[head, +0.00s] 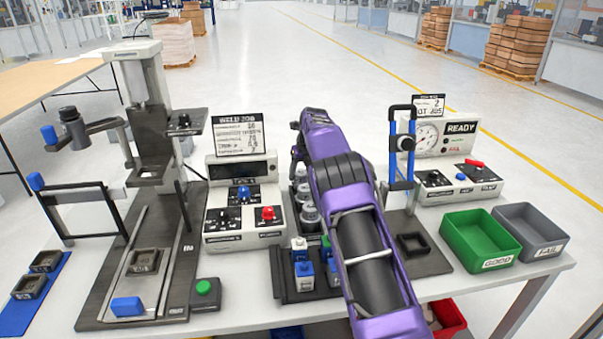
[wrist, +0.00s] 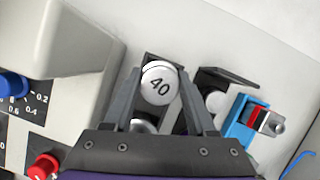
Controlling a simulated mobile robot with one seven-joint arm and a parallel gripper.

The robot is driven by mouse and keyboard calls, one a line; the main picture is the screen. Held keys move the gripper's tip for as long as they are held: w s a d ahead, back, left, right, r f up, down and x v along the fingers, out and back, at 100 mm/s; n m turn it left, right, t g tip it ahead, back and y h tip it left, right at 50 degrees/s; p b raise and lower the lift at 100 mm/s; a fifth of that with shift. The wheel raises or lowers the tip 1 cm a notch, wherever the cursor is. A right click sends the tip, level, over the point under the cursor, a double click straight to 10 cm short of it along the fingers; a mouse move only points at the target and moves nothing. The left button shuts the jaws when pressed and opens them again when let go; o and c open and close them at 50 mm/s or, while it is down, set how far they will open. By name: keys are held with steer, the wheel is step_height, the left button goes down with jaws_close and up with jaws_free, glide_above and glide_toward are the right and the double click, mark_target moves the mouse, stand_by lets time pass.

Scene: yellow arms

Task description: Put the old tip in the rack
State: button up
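A welder (head: 150,110) stands at the left. The control box (head: 240,215) with blue and red knobs is close left of the rack. Right of my arm are a blue-handled press (head: 402,160), a gauge box (head: 450,150), a green bin (head: 480,238) and a grey bin (head: 530,230).

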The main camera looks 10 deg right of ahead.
steer(key=o, duration=0.6)
steer(key=v, duration=1.2)
